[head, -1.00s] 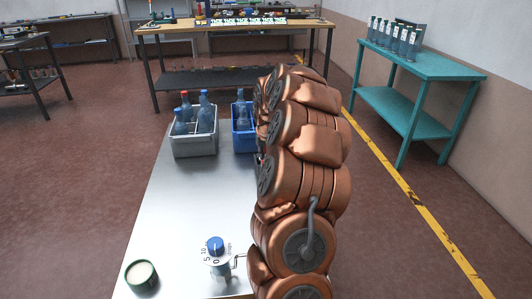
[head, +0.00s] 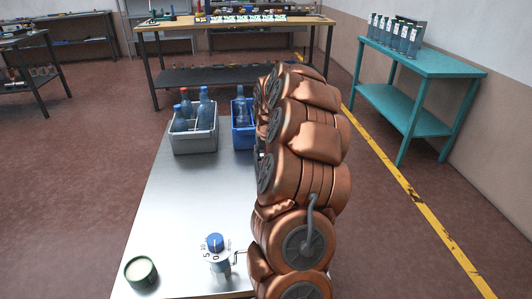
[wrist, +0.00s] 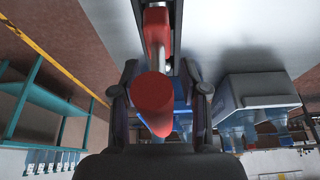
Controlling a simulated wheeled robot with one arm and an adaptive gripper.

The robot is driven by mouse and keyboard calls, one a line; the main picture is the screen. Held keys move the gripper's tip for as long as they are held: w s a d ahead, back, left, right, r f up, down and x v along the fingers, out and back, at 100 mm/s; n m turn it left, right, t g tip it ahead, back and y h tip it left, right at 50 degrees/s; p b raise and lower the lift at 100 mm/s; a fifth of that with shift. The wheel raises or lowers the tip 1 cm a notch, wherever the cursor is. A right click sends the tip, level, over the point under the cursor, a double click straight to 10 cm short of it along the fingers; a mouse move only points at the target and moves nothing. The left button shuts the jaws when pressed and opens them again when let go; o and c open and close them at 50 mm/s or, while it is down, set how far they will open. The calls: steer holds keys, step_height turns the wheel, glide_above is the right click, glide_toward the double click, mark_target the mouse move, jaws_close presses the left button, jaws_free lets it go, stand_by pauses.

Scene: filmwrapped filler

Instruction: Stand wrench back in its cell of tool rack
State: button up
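In the wrist view, a red-handled tool (wrist: 155,92), which I take to be the wrench, has its rounded handle end toward the camera. A second red part with a pale piece (wrist: 159,38) shows behind it, in front of a dark, narrow frame that may be the tool rack; I cannot tell for sure. My gripper (wrist: 160,75) has its fingers apart on either side of the red handle, with a visible gap at the right finger. In the head view my copper arm hides the gripper, the wrench and the rack.
A metal table (head: 185,215) carries a grey crate of bottles (head: 194,141), a blue crate (head: 243,138), a green-rimmed round container (head: 141,273) and a blue-knobbed device (head: 216,250). A teal bench (head: 425,62) stands right. The table's left middle is clear.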

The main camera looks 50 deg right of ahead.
steer(key=shift+r, duration=0.1)
steer(key=v, duration=1.1)
steer(key=shift+s+a+r, duration=0.15)
steer(key=shift+r, duration=0.15)
stand_by(0.3)
